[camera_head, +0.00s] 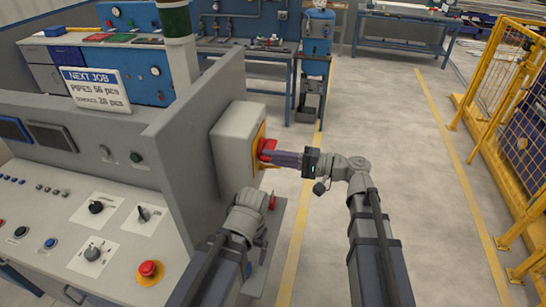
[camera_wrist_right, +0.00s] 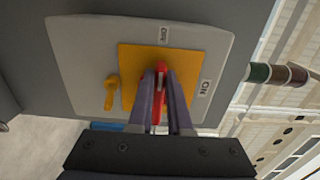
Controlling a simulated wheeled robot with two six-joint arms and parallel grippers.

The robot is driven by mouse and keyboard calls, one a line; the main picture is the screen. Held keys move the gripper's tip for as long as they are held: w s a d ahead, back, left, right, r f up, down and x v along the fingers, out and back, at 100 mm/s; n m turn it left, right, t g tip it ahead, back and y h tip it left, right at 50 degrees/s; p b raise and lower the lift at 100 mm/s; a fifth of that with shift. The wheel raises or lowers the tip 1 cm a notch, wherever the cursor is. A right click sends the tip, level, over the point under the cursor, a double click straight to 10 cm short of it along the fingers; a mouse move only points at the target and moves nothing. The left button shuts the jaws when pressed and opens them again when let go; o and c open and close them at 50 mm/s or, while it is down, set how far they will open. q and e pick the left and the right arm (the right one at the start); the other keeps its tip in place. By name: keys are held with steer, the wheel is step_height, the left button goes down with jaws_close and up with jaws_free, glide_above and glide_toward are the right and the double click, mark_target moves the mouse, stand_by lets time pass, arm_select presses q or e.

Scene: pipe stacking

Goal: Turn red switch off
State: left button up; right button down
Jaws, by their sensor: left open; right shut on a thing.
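The red switch handle (camera_wrist_right: 161,75) sits on a yellow plate (camera_wrist_right: 190,68) on the light grey switch box (camera_head: 226,137). In the right wrist view it lies between my right gripper's fingers (camera_wrist_right: 161,88), which are shut on it. In that view the handle lines up with the OFF label (camera_wrist_right: 163,35) at the top, and the ON label (camera_wrist_right: 205,88) is to the right. In the head view my right gripper (camera_head: 275,157) reaches the switch (camera_head: 266,148) from the right. My left gripper (camera_head: 250,194) is lower, by the box's underside; its fingers are largely hidden.
A yellow key-like lever (camera_wrist_right: 111,92) is on the box. A yellow fence (camera_head: 500,130) is at the right. The floor between is clear.

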steer(key=shift+f, duration=0.1)
stand_by(0.4)
steer(key=c, duration=0.8)
jaws_free()
steer(key=shift+c, duration=0.2)
steer(key=v, duration=0.8)
steer(key=shift+a, duration=0.1)
